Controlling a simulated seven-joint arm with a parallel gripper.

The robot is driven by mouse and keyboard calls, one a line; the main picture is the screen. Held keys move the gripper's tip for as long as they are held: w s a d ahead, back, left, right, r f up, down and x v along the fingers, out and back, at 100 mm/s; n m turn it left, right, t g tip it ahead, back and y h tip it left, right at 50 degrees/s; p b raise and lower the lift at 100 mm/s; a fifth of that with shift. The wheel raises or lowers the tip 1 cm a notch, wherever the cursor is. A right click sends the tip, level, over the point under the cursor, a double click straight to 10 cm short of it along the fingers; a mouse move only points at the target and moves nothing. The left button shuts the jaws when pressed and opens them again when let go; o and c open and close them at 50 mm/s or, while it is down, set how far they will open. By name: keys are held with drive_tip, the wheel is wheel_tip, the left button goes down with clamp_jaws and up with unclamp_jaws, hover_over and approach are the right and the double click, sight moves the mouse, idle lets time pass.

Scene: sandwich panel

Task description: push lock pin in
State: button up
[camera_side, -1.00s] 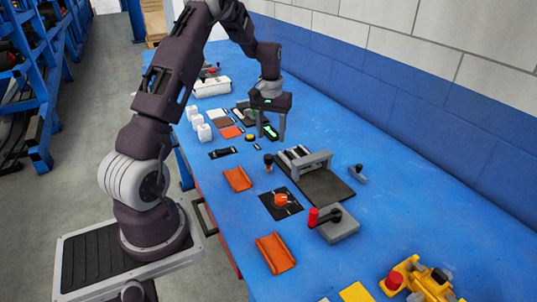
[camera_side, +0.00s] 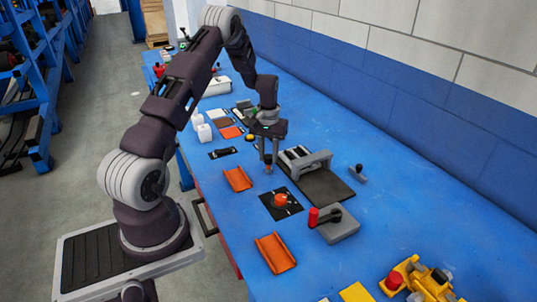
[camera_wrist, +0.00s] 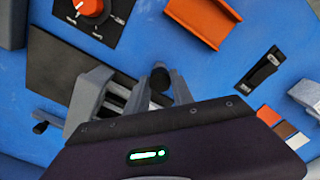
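A small pin with a round black knob (camera_wrist: 161,77) stands upright beside the grey clamp fixture; I take it to be the lock pin. In the side view it is mostly hidden by my fingertips. My gripper (camera_side: 268,160) points down over this spot, just left of the fixture (camera_side: 309,162). In the wrist view my gripper (camera_wrist: 165,85) has its two grey fingers apart, with the knob showing between or just beyond their tips. I cannot tell whether they touch it. The fixture's grey bar is partly hidden behind my gripper in the wrist view.
A black panel with an orange dial (camera_side: 281,200) lies in front. An orange tray (camera_side: 238,179) lies to the left.

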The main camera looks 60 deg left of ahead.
clamp_jaws()
idle(0.9)
drive_tip(key=shift+f, duration=1.2)
drive_tip(key=o, duration=0.9)
unclamp_jaws()
